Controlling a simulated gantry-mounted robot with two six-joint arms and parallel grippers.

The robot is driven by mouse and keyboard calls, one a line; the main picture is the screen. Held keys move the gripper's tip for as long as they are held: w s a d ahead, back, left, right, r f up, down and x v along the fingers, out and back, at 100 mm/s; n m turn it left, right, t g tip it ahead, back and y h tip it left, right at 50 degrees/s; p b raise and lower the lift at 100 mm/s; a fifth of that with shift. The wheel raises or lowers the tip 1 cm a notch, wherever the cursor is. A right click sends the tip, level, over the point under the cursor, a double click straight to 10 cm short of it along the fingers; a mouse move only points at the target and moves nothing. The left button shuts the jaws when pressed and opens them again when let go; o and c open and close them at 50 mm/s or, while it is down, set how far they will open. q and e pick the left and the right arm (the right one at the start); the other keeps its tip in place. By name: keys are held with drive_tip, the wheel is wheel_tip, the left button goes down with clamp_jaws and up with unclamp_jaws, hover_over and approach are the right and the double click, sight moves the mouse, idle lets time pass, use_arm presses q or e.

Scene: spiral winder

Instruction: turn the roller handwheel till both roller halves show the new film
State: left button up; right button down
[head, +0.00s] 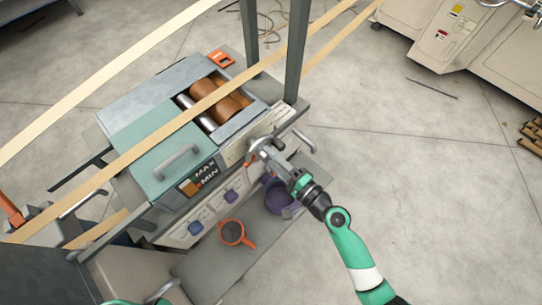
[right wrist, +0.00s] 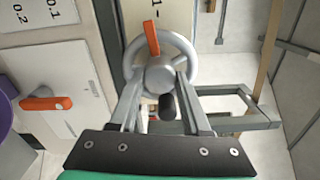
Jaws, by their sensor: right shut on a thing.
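The roller handwheel (right wrist: 189,48) is a pale grey ring with a grey hub and an orange pointer in the right wrist view. In the head view the handwheel (head: 255,146) is partly hidden by my right gripper (head: 267,152). My right gripper (right wrist: 160,88) is shut on the handwheel, its two fingers on either side of the hub. The roller (head: 205,103) shows two orange-brown halves in the open top of the machine. A small part of my left gripper (head: 160,291) shows at the bottom edge; its jaws cannot be made out.
Pale film or wooden strips (head: 150,158) cross above the machine. A purple pot (head: 277,196) and an orange-rimmed cup (head: 232,232) stand on the low shelf. A MAX/MIN panel (head: 198,180) is on the machine's front. A grey post (head: 296,50) rises behind the handwheel.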

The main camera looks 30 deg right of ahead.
idle(0.3)
drive_tip(key=shift+c, duration=1.8)
unclamp_jaws()
drive_tip(key=v, duration=1.1)
drive_tip(key=shift+s, duration=0.3)
